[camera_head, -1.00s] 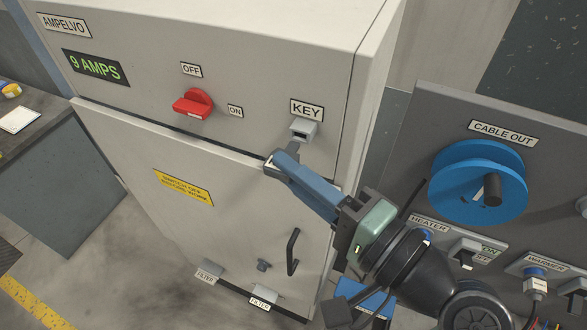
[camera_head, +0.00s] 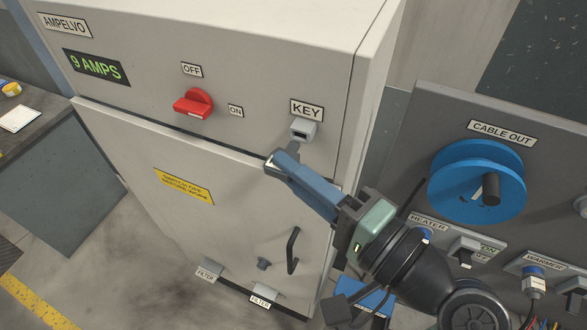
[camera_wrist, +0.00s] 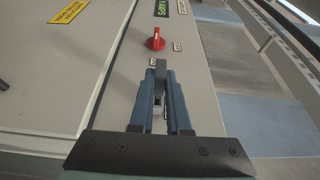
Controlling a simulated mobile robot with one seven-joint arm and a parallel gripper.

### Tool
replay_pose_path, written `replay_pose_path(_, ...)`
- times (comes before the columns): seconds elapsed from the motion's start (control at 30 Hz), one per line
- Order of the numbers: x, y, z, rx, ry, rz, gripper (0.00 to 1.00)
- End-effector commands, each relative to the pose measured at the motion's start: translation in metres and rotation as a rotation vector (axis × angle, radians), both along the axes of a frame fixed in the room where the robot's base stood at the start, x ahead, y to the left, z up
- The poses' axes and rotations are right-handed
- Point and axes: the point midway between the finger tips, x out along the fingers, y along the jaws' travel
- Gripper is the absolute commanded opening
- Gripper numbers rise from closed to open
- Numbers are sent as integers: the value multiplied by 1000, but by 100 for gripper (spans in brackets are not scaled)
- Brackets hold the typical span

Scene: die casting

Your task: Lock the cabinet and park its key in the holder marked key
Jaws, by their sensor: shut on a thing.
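The grey cabinet (camera_head: 230,160) has its door shut, with a small dark lock knob (camera_head: 263,264) beside a black bar handle (camera_head: 293,251). The small grey key holder (camera_head: 303,131) sticks out below the KEY label (camera_head: 306,110). My gripper (camera_head: 279,162) has its blue fingers closed on a dark grey key (camera_head: 292,149), just below and left of the holder in the head view. The key (camera_wrist: 161,67) shows between the fingertips in the wrist view. The fingers hide much of it, and I cannot tell whether it touches the holder.
A red rotary switch (camera_head: 194,104) and a display (camera_head: 96,67) are on the cabinet's upper panel. A panel with a blue cable reel (camera_head: 448,180) and plugs stands close on the right. Two filter brackets (camera_head: 265,292) jut out low on the cabinet.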

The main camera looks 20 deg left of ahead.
Motion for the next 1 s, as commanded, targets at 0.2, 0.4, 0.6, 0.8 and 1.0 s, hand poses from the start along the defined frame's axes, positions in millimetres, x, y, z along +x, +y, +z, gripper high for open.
replay_pose_path(0.2, 6, 0, 1, 1, -1, 0, 0)
replay_pose_path(0.4, 10, 0, 0, 1, 0, 0, 0)
replay_pose_path(0.6, 16, 0, 0, 0, -1, 0, 0)
replay_pose_path(0.8, 21, -1, 0, 0, -1, 0, 0)
replay_pose_path(1.0, 26, -1, 0, 0, -1, 0, 0)
